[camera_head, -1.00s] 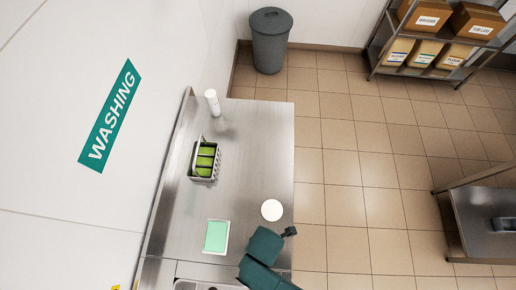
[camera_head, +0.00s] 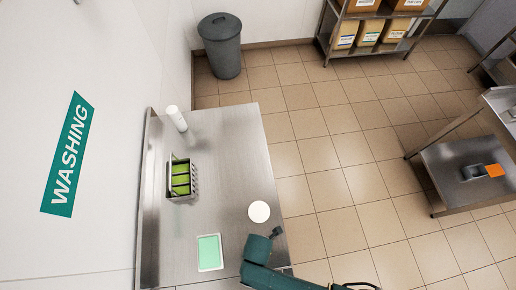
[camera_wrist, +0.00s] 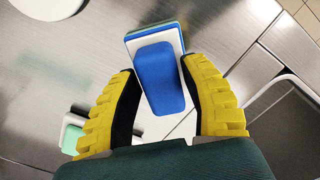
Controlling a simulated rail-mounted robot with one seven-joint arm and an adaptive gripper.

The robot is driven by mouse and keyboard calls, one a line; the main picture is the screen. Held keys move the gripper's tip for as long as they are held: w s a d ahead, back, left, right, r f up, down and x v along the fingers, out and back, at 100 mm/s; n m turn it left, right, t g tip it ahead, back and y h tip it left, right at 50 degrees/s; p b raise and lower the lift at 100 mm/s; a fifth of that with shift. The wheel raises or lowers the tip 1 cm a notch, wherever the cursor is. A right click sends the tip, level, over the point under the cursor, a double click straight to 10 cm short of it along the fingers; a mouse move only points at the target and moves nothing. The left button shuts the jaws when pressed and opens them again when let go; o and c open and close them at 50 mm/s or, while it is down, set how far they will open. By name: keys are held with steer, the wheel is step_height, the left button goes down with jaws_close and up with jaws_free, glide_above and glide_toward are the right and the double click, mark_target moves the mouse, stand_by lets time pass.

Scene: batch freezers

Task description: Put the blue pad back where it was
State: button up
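The blue pad (camera_wrist: 158,75) shows in the wrist view, a blue block with a white layer and a blue-green edge behind it. The pad seems to be held above a metal surface; the exact gap cannot be told. In the head view neither the pad nor my fingers can be made out; only my teal arm shows at the bottom.
The steel counter (camera_head: 225,150) carries a wire caddy (camera_head: 194,181) with green pads, a white cylinder (camera_head: 177,118), a round white disc (camera_head: 259,212) and a mint-green tray (camera_head: 210,252). A steel table (camera_head: 448,163) with an orange item (camera_head: 495,170) stands right. Floor lies between.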

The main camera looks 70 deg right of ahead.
steer(key=shift+o, duration=0.7)
steer(key=shift+r, duration=0.1)
